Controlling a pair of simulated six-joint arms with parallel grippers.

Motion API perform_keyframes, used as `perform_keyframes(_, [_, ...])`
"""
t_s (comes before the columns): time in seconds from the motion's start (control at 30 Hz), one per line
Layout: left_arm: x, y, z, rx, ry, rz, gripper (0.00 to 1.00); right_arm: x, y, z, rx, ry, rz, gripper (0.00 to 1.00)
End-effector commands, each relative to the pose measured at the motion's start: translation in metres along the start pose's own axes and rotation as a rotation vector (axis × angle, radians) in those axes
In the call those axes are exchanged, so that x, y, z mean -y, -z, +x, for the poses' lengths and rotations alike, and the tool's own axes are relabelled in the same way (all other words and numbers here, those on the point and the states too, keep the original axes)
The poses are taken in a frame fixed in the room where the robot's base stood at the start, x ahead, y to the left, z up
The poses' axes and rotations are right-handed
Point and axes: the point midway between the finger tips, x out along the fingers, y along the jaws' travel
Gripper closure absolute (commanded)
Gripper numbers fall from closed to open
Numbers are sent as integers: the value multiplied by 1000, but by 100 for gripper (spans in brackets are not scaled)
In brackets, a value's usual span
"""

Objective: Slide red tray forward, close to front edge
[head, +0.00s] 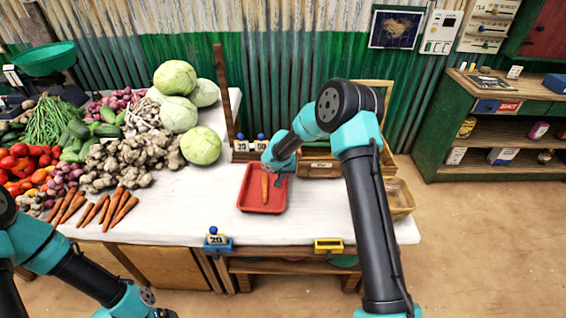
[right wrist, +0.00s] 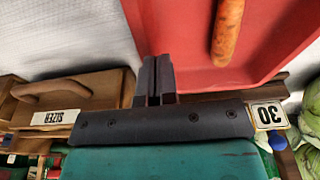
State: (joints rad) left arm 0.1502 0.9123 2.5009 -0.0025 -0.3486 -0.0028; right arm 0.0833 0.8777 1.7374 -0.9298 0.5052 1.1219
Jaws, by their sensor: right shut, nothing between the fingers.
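The red tray (head: 262,206) lies on the white tabletop (head: 330,215), right of the middle and back from the front edge. One carrot (head: 264,188) lies in it; tray (right wrist: 280,55) and carrot (right wrist: 227,30) also show in the right wrist view. My right gripper (head: 278,176) is at the tray's back right part. In the right wrist view its fingers (right wrist: 155,75) are shut, with nothing between them, close to the tray's wall; I cannot tell whether they touch it. My left arm comes in at the lower left, and its fingertips are not in view.
Carrots (head: 100,210), vegetables and cabbages (head: 200,146) fill the table's left side. Behind the tray stand number blocks (head: 250,147) and a wooden box (head: 318,167). A blue holder (head: 217,242) and a yellow one (head: 328,245) sit at the front edge. Tabletop before the tray is clear.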

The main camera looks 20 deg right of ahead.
Motion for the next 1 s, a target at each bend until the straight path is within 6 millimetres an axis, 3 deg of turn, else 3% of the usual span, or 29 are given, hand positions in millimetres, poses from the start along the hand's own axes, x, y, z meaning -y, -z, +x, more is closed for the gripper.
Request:
perform_keyframes(0.8, [0,0,0,0,0,0,12,0,91,16,-1,1,2,100])
perform_keyframes(1.0, [0,0,0,0,0,0,12,0,92,29,2,1,0,100])
